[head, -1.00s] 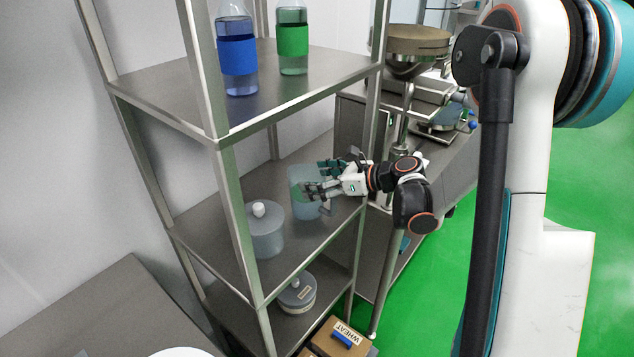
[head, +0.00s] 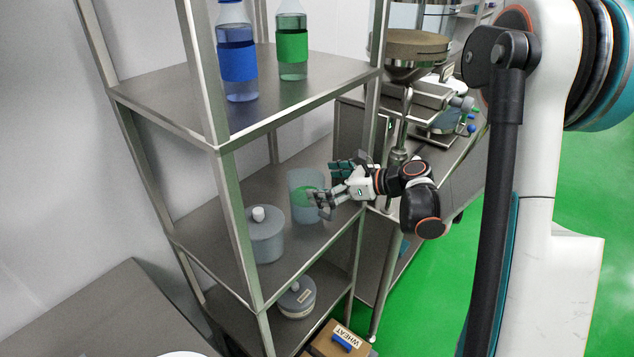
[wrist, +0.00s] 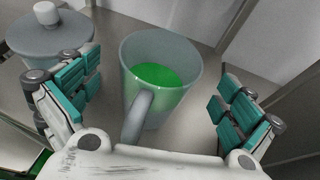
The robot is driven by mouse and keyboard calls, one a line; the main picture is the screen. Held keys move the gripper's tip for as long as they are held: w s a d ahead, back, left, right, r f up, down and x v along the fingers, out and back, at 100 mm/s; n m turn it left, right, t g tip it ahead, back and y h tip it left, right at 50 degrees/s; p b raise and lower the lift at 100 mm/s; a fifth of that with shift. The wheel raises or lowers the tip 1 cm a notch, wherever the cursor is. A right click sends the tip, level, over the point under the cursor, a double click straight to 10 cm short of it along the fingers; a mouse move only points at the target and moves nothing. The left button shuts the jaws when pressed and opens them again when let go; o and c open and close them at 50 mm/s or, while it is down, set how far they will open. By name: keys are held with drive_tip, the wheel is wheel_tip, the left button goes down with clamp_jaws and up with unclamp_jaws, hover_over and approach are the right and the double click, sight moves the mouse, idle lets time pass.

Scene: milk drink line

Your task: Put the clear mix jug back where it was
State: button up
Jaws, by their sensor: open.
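The clear mix jug (head: 306,200) stands upright on the middle shelf (head: 290,249) of the metal rack. It is see-through, with green liquid inside and a handle that faces my gripper in the wrist view (wrist: 158,85). My gripper (head: 331,184) is at the right side of the jug in the head view, in front of it. In the wrist view its fingers (wrist: 157,105) are spread wide, with the jug between and beyond them and a gap on each side. Nothing is held.
A grey lidded pot (head: 264,236) stands left of the jug on the same shelf. A blue-banded bottle (head: 238,62) and a green-banded bottle (head: 292,46) stand on the shelf above. A lidded container (head: 297,299) is below. Rack posts flank the opening.

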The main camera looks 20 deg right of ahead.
drive_tip(key=p+v, duration=0.2)
drive_tip(key=v, duration=0.8)
